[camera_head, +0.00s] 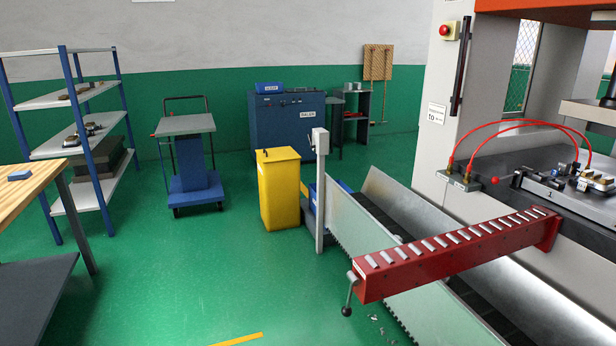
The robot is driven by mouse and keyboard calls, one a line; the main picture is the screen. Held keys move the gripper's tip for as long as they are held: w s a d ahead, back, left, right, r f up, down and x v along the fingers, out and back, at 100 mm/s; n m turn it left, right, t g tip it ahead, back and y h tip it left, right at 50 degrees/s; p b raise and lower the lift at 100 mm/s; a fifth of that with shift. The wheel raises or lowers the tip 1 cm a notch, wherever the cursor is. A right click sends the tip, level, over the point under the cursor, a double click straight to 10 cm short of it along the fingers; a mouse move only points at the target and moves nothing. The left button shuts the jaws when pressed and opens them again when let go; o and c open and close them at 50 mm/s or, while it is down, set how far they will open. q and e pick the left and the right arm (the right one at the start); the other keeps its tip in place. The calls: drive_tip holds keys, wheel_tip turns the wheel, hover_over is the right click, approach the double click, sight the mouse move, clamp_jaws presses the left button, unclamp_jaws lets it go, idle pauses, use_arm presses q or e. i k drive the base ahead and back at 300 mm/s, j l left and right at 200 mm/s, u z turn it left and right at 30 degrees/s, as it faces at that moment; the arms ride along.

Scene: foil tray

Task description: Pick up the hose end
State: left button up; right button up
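Two red hoses (520,122) arc over the bed of the machine at the right. Their left ends, with brass-coloured fittings (467,176), meet a small grey metal block (458,181) at the front edge of the machine. I cannot tell which end the task means. Neither of my grippers is in view.
A red roller arm (420,262) with a black-knobbed handle juts out across a conveyor chute (375,187). A yellow bin (280,190), a blue cart (195,188), shelves (75,103) and a wooden table (35,185) stand left.

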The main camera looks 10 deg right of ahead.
sight(449, 167)
drive_tip(key=i+j+z, duration=0.1)
drive_tip(key=i+z, duration=0.3)
drive_tip(key=i+j+z, duration=1.15)
drive_tip(key=i+j, duration=0.1)
drive_tip(key=j, duration=0.35)
drive_tip(key=i+j, duration=0.1)
drive_tip(key=j, duration=0.35)
drive_tip(key=i+j+z, duration=0.1)
drive_tip(key=j, duration=0.35)
drive_tip(key=i+j, duration=0.15)
drive_tip(key=j, duration=0.35)
